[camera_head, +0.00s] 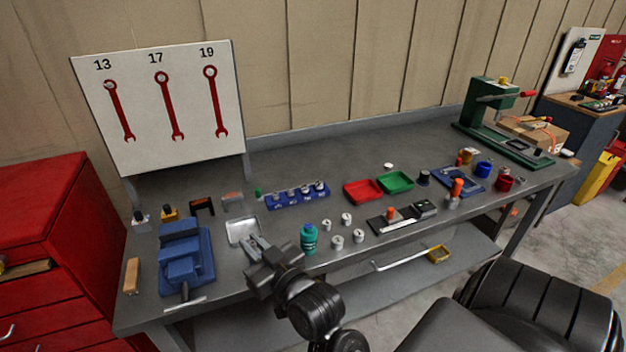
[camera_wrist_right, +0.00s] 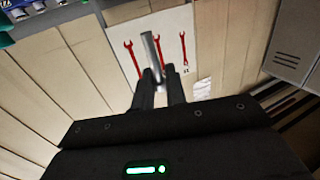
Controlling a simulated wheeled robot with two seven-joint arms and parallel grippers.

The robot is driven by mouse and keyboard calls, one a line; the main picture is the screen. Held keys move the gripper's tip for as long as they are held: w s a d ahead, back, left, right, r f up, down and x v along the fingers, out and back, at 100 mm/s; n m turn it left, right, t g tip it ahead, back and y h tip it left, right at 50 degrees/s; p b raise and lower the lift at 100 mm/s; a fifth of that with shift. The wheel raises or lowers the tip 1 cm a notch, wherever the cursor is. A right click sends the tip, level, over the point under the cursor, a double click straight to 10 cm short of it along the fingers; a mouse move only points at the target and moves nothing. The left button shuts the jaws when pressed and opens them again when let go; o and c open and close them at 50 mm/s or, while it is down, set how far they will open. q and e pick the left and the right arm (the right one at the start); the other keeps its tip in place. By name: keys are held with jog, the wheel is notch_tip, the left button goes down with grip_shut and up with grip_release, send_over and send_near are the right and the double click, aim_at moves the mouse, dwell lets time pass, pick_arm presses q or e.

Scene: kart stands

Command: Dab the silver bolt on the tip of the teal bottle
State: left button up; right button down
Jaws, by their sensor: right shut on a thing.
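My right gripper (camera_head: 258,243) is over the front of the bench, left of the teal bottle. In the right wrist view the gripper (camera_wrist_right: 160,80) is shut on a silver bolt (camera_wrist_right: 150,48), a slim bare shaft that sticks out past the fingertips. In the head view the bolt cannot be made out clearly against the silver tray behind. The teal bottle (camera_head: 309,240) stands upright on the bench, apart from the gripper; its tip is too small to tell in detail. My left gripper is in neither view.
A silver tray (camera_head: 233,229) lies just behind the gripper, with a blue vise (camera_head: 186,255) to the left. Several small white-and-metal pieces (camera_head: 337,242) stand right of the bottle. A blue socket rack (camera_head: 297,197) and red (camera_head: 362,191) and green (camera_head: 396,182) trays lie farther back.

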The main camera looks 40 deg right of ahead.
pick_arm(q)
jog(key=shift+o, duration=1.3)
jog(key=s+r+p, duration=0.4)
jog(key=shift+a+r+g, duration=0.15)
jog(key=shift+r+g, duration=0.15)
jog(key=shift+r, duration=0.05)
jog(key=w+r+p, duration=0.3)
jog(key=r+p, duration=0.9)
pick_arm(e)
jog(key=w+d+r+n+g+y, duration=0.1)
jog(key=w+d+r+g, duration=0.1)
jog(key=d, duration=0.6)
jog(key=w+d+r+n+g+y, duration=0.1)
jog(key=w+d+r+g, duration=0.15)
jog(key=d, duration=0.55)
pick_arm(q)
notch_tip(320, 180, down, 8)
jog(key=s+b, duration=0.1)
jog(key=b, duration=0.6)
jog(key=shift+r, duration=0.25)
pick_arm(e)
jog(key=f, duration=0.4)
jog(key=d+f, duration=0.1)
jog(key=f, duration=0.1)
jog(key=shift+s, duration=0.15)
pick_arm(q)
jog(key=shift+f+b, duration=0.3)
jog(key=shift+b, duration=0.15)
pick_arm(e)
jog(key=shift+f, duration=0.6)
